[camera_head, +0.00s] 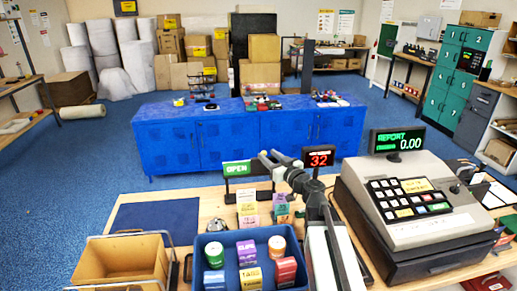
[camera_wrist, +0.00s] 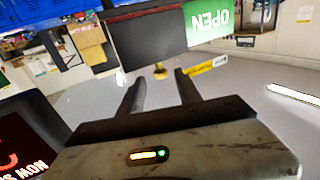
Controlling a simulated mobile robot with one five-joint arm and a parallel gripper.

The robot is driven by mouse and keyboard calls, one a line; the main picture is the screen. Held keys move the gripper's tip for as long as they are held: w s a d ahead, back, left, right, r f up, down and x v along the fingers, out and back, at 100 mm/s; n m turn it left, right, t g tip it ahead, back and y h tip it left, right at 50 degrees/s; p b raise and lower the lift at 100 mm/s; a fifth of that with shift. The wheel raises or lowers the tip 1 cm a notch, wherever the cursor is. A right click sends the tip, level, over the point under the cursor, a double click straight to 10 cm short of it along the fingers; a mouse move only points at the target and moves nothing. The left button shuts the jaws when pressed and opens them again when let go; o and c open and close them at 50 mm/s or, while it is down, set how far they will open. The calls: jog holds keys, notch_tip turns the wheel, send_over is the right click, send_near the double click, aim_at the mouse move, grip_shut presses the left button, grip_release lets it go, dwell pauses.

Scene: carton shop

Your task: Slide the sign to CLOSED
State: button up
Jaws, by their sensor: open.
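The sign (camera_head: 237,168) stands on the wooden counter and shows a green panel reading OPEN at its left. Its dark frame reaches right, behind my gripper (camera_head: 269,157), which covers that part. In the wrist view the green OPEN panel (camera_wrist: 209,20) appears upside down at the top, with a dark section beside it. My gripper (camera_wrist: 160,88) is open and empty there, its two fingers apart just below the sign. I cannot tell whether a finger touches the sign. No CLOSED lettering is visible.
A red number display (camera_head: 318,157) stands close right of my gripper. A cash register (camera_head: 415,195) fills the counter's right. A dark blue mat (camera_head: 155,222) lies clear at left.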

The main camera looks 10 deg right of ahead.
jog(key=x, duration=0.6)
jog(key=shift+w+a, duration=0.2)
jog(key=shift+w, duration=0.1)
grip_shut()
dwell(0.9)
